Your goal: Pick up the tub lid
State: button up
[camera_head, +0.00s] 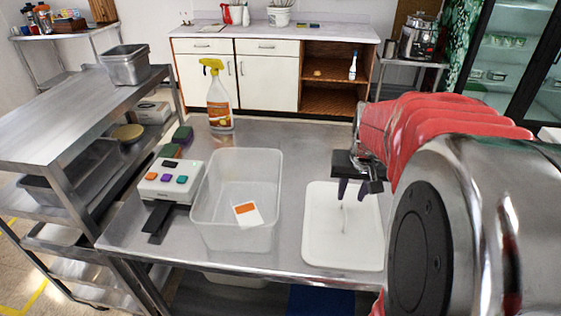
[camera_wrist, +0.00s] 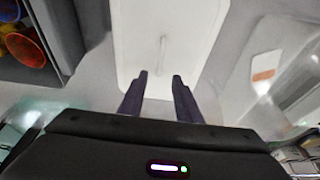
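The tub lid (camera_head: 322,243) is a white rounded rectangle with a thin raised handle at its middle. It lies flat on the steel table, right of the clear tub (camera_head: 212,190). My gripper (camera_head: 352,191) is over the far half of the lid, with its fingers pointing down. In the wrist view my gripper (camera_wrist: 159,78) shows two dark fingers apart with nothing between them. The lid (camera_wrist: 190,35) lies beyond the fingertips there, its handle roughly in line with the gap. I cannot tell the exact height above the lid.
The clear tub carries an orange-and-white label and stands close to the lid. A white device with coloured buttons (camera_head: 170,181) and a yellow-topped spray bottle (camera_head: 218,100) are on the table. A steel shelf cart (camera_head: 75,105) stands left. A bin with coloured cups (camera_wrist: 62,30) shows in the wrist view.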

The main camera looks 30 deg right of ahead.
send_over(344, 211)
jog(key=s, duration=0.2)
jog(key=shift+w+a+f, duration=0.1)
jog(key=shift+a+f, duration=0.1)
jog(key=shift+f, duration=1)
jog(key=shift+w+a+f, duration=0.1)
jog(key=shift+a+f, duration=0.1)
jog(key=shift+f, duration=0.95)
jog(key=shift+x, duration=2.55)
jog(key=shift+a, duration=0.15)
jog(key=shift+c, duration=0.5)
grip_shut()
